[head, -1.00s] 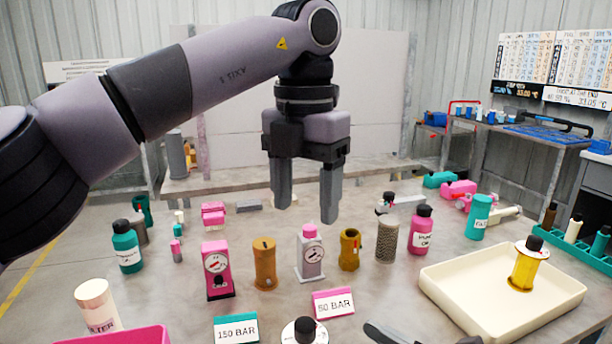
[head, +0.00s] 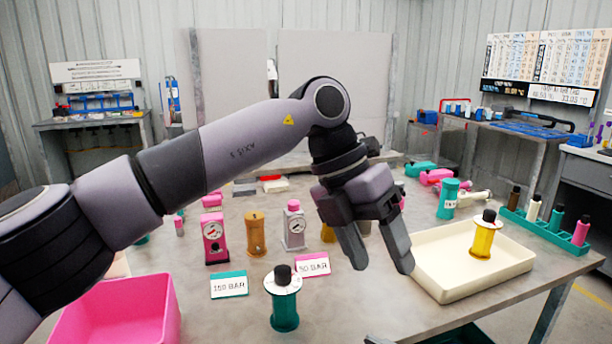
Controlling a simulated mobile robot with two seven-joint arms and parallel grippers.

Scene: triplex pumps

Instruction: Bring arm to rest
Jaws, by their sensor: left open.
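My left arm comes in from the left and reaches across the middle of the head view. Its gripper (head: 383,268) is open and empty, fingers pointing down above the table, just left of the cream tray (head: 440,292). The arm and gripper hide part of the table behind them. My right gripper is not in view.
A yellow pump part (head: 484,238) stands in the tray. A teal pump part (head: 285,308) stands near the front, by the 150 BAR (head: 229,285) and 50 BAR (head: 312,265) signs. A pink bin (head: 115,312) is at front left. Pink (head: 214,240) and brass (head: 256,235) units stand behind.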

